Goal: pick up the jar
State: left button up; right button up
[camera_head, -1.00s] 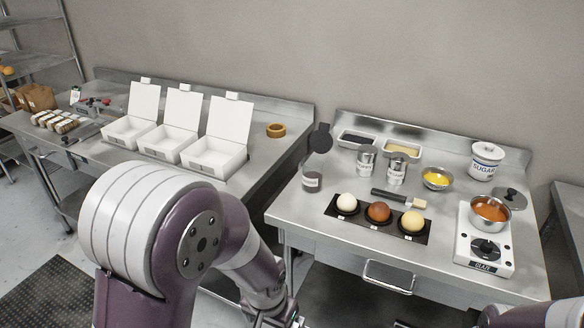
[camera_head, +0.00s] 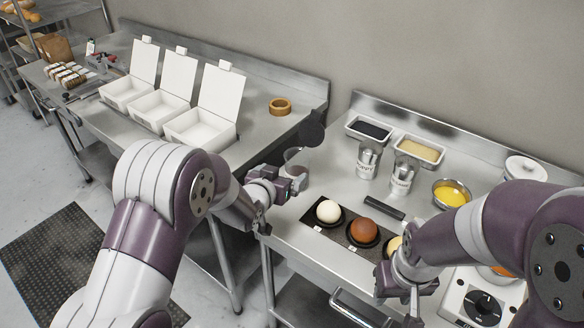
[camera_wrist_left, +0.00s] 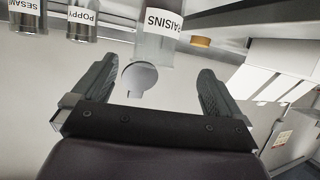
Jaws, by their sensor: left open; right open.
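The clear raisins jar (camera_head: 296,157) stands on the right-hand steel table near its left edge, with a dark round lid (camera_head: 312,129) standing up at its top. My left gripper (camera_head: 296,179) is in front of the jar and partly hides it. In the left wrist view, the jar (camera_wrist_left: 158,40) with its RAISINS label is beyond the open, empty left fingers (camera_wrist_left: 155,82), not between them. My right gripper (camera_head: 411,300) is low at the right, over the table's front; its fingers are hard to make out.
White and brown balls (camera_head: 328,211) sit on a dark tray just right of my left gripper. Open white boxes (camera_head: 200,128) fill the left table.

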aim_at(292, 169)
pick_arm(q)
jog(key=x, duration=0.6)
jog(key=shift+s+d+p, duration=0.15)
jog(key=shift+d+p, duration=0.05)
jog(key=shift+p, duration=0.1)
jog(key=p+x, duration=0.1)
jog(key=x, duration=0.3)
jog(key=shift+d+r, duration=0.1)
jog(key=shift+d, duration=0.05)
jog(key=shift+w+d, duration=0.1)
jog(key=shift+w, duration=0.3)
jog(key=shift+s, duration=0.15)
jog(key=c, duration=1.1)
pick_arm(e)
jog(key=shift+w+d+r, duration=0.15)
jog(key=shift+w+r, duration=0.05)
jog(key=shift+r, duration=0.3)
jog(key=shift+w+d+r, duration=0.1)
jog(key=shift+w+r, duration=0.05)
jog(key=shift+r, duration=0.3)
